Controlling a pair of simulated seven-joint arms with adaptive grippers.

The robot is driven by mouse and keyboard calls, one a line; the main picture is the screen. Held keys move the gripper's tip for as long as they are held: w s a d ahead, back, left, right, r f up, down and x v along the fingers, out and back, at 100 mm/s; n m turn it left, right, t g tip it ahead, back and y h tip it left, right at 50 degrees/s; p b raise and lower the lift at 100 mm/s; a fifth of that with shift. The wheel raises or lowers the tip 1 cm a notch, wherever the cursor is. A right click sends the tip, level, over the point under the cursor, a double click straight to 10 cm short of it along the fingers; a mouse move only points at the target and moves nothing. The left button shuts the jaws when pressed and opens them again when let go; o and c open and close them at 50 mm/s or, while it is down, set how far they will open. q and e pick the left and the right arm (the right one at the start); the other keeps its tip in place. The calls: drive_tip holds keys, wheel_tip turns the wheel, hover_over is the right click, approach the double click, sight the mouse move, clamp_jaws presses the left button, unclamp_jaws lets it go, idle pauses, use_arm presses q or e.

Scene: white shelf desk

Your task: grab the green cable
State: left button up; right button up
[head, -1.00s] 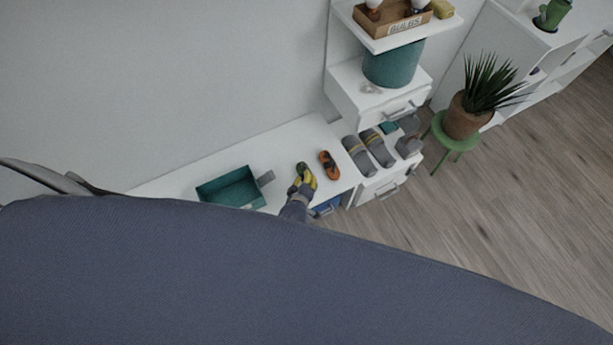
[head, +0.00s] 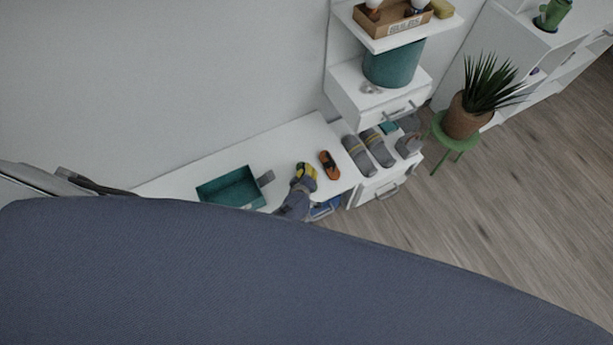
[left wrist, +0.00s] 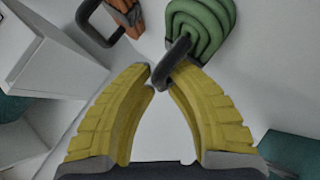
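The green cable (left wrist: 203,28) is a coiled bundle with a dark loop (left wrist: 172,62) at its near end, in the left wrist view. My left gripper (left wrist: 165,70) has yellow fingers. My right gripper is not in view.
An orange cable (head: 329,164) lies just right of the gripper. A teal tray (head: 231,189) is to its left. Grey rolled items (head: 358,156) lie on the drawer unit at right. A plant (head: 478,96) stands on a green stool (head: 452,140).

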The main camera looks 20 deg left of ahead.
use_arm(q)
clamp_jaws()
drive_tip(key=shift+s, duration=0.15)
idle(0.4)
